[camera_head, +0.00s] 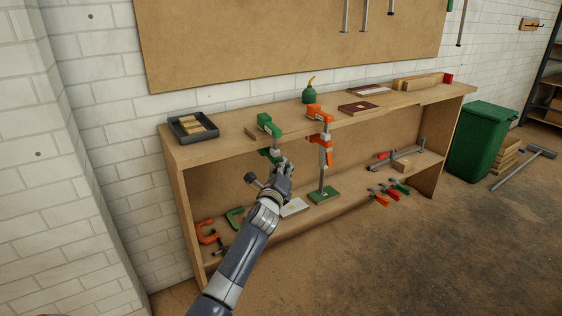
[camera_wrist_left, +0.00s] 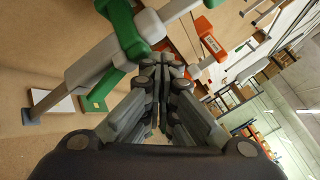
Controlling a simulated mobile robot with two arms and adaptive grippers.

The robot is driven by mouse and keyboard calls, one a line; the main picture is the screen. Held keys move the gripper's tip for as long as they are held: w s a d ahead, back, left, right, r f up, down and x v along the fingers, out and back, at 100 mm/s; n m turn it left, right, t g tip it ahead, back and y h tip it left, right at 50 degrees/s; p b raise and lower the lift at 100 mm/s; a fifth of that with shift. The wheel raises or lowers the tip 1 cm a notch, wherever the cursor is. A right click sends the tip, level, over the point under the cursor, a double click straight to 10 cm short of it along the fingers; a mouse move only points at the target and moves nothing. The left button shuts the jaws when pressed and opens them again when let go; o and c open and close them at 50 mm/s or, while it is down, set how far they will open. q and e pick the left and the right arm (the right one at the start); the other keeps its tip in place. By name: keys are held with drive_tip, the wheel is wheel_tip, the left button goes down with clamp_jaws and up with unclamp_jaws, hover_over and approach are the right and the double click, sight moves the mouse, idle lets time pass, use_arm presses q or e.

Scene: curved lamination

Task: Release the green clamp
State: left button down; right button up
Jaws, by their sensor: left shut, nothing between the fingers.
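The green clamp (camera_head: 268,125) has its upper green jaw on the table's front edge, and its lower green part and grey bar hang in front of the shelf opening. In the left wrist view, the green clamp (camera_wrist_left: 122,28) crosses the upper left, with its grey bar and handle running diagonally. My left gripper (camera_head: 284,163) is just right of and below the clamp's lower part, partly covering it. In the left wrist view its fingers (camera_wrist_left: 160,66) are closed together, empty, close to the clamp; I cannot tell whether they touch it. My right gripper is not in view.
An orange clamp (camera_head: 319,112) hangs on the table (camera_head: 232,140) just right of the green one. A black tray (camera_head: 174,131) and a green oil can (camera_head: 309,93) stand on top. Several clamps lie on the lower shelf. A green bin (camera_head: 480,142) stands at the right.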

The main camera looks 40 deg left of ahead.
use_arm(q)
drive_tip(key=shift+s+d, duration=0.2)
drive_tip(key=shift+d, duration=0.35)
drive_tip(key=shift+s+d, duration=0.2)
drive_tip(key=shift+d, duration=0.3)
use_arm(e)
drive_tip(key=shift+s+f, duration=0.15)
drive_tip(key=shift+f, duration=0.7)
use_arm(q)
drive_tip(key=d, duration=0.1)
drive_tip(key=s+d, duration=0.1)
drive_tip(key=d, duration=0.1)
drive_tip(key=s+d+p, duration=0.1)
drive_tip(key=shift+d, duration=0.35)
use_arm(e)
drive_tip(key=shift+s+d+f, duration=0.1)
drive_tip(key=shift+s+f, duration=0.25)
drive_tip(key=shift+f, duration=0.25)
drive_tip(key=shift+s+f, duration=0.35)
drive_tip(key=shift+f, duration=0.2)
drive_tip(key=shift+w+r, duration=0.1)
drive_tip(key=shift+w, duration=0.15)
